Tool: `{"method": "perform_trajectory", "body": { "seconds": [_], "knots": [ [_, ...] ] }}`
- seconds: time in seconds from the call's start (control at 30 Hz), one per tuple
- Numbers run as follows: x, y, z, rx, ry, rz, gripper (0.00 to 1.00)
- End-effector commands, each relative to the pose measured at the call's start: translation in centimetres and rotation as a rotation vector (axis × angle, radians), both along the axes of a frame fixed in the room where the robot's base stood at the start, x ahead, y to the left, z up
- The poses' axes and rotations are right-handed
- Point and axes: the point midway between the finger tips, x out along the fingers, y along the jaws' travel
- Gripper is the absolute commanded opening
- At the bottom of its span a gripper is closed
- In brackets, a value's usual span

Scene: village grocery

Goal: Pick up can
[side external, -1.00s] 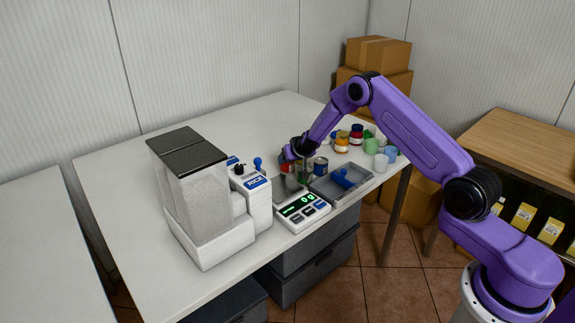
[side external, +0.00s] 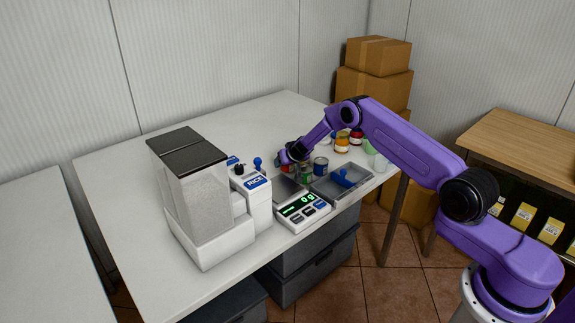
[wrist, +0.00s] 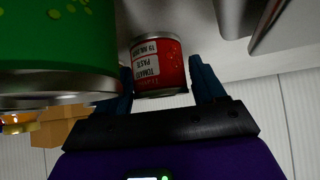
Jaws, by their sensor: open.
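A red tomato paste can (wrist: 158,66) with a white label shows in the wrist view, tilted in the picture, between the two dark blue fingers of my gripper (wrist: 162,75). The fingers are open on either side of it; I cannot tell whether they touch it. A large green can (wrist: 55,40) fills the left of the wrist view, close to the camera. In the side external view my gripper (side external: 290,156) is low over the table at the group of cans, including a green can (side external: 304,173) and a blue-labelled can (side external: 321,165). The red can is mostly hidden there.
A scale (side external: 302,212) and a grey tray (side external: 325,195) with a blue item stand in front of the cans. A rice dispenser (side external: 200,195) stands left. Jars (side external: 342,143) and cups stand right of my gripper. The table's back left (side external: 220,125) is clear.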

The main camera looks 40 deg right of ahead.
Motion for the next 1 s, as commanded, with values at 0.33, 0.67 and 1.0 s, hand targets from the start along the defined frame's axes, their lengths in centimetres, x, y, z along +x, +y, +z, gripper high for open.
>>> {"method": "perform_trajectory", "body": {
  "seconds": [0.33, 0.67, 1.0],
  "knots": [
    [0.0, 0.0, 0.1, 0.000, -0.001, 0.000, 0.26],
    [0.0, 0.0, 0.4, 0.000, -0.001, -0.001, 0.26],
    [0.0, 0.1, 3.4, 0.000, -0.003, 0.000, 0.26]
  ]
}}
